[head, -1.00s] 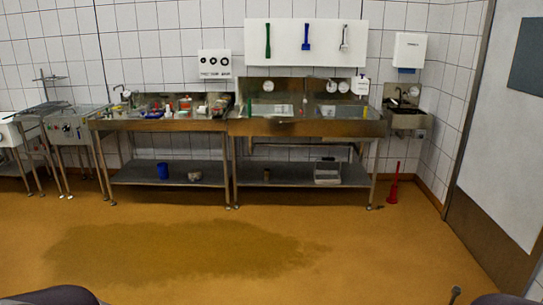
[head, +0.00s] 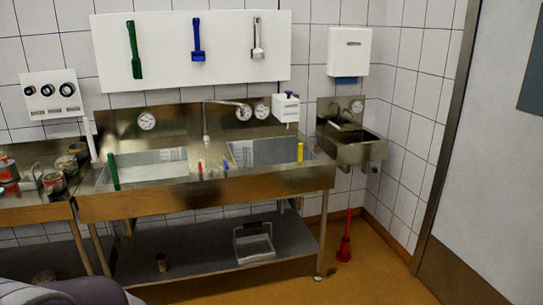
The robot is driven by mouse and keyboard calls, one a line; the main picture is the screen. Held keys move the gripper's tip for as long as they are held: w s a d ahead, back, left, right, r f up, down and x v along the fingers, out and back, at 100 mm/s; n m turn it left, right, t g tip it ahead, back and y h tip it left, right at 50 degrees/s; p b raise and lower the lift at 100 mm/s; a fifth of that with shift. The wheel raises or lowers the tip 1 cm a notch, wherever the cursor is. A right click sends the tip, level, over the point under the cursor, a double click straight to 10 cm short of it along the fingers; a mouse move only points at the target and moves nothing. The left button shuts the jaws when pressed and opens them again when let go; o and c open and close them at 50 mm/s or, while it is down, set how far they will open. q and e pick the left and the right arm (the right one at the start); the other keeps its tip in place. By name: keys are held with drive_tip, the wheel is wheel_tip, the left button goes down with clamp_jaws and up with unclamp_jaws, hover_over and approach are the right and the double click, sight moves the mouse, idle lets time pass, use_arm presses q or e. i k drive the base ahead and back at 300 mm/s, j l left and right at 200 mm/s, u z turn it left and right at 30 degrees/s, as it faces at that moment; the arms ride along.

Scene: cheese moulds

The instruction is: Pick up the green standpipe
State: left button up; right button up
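A green standpipe (head: 114,171) stands nearly upright at the left front of the double sink unit (head: 200,194), beside the left basin (head: 150,166). I cannot tell whether its foot is in the basin or on the rim. A yellow standpipe (head: 300,153) stands at the right end of the right basin (head: 262,152). Small red (head: 200,167) and blue (head: 227,169) pieces are at the front between the basins. Neither of my grippers is in view; only a dark grey part of me shows at the bottom left.
A worktop with tins (head: 53,182) adjoins on the left. A wall board (head: 170,52) holds a green, a blue and a white tool. A grey crate (head: 254,243) is on the lower shelf. A red plunger-like thing (head: 344,240) stands on the floor at right.

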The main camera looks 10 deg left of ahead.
sight(114, 172)
drive_tip(key=i+u, duration=0.1)
drive_tip(key=i, duration=0.45)
drive_tip(key=i+l, duration=0.2)
drive_tip(key=i, duration=0.35)
drive_tip(key=i+l+u, duration=0.15)
drive_tip(key=i, duration=0.4)
drive_tip(key=i+l+u, duration=0.15)
drive_tip(key=i+u, duration=0.2)
drive_tip(key=u, duration=0.15)
drive_tip(key=i+l+u, duration=0.25)
drive_tip(key=u, duration=0.2)
drive_tip(key=i+l+u, duration=0.35)
drive_tip(key=u, duration=0.15)
drive_tip(key=i+l+u, duration=0.15)
drive_tip(key=l+u, duration=0.35)
drive_tip(key=i+l+u, duration=0.25)
drive_tip(key=l, duration=0.2)
drive_tip(key=l+u, duration=0.3)
drive_tip(key=l, duration=0.15)
